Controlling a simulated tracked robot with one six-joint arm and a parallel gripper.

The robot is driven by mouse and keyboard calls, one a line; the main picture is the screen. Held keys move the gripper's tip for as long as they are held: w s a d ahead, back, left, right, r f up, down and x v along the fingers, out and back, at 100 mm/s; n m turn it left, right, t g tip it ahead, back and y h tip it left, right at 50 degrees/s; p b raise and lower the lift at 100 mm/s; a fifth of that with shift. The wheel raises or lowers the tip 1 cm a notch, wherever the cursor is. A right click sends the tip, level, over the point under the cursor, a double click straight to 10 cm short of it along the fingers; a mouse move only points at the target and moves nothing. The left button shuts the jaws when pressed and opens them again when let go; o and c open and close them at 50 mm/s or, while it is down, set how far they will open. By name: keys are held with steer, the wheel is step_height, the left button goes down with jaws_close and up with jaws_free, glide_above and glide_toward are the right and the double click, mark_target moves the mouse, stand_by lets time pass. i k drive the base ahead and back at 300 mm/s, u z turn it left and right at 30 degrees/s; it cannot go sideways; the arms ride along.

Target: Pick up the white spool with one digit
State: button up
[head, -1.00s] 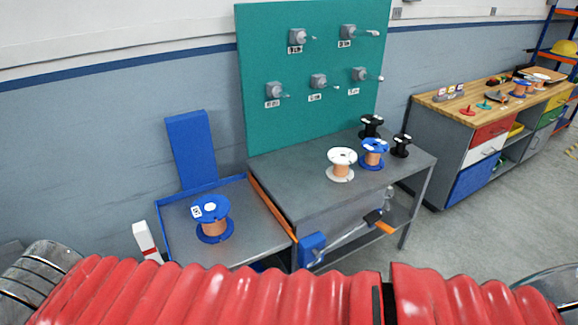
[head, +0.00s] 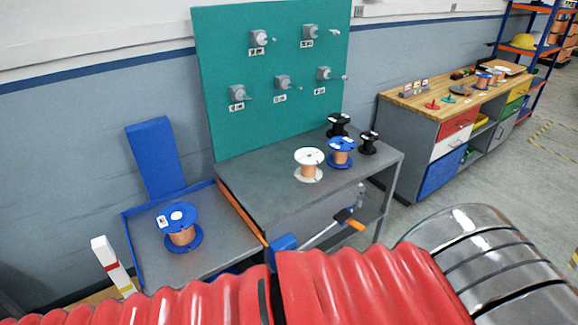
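The white spool (head: 309,165) stands upright on the grey metal table (head: 262,195), wound with copper wire. Any digit on it is too small to read. A blue spool (head: 341,153) stands just behind it to the right, with two black spools (head: 339,125) near the table's back right. Another blue spool (head: 180,228) with a white label stands on the lower blue-edged bench at the left. My gripper is not in view.
A teal board (head: 270,80) with several labelled pulleys rises behind the table. A hammer (head: 325,229) lies below the tabletop. A wooden-topped workbench (head: 420,103) with coloured drawers stands at the right. Grey floor is open between the table and the workbench's right side.

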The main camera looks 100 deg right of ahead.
mark_target(308, 172)
steer(key=u, duration=0.9)
steer(key=k, duration=2.65)
steer(key=z, duration=0.9)
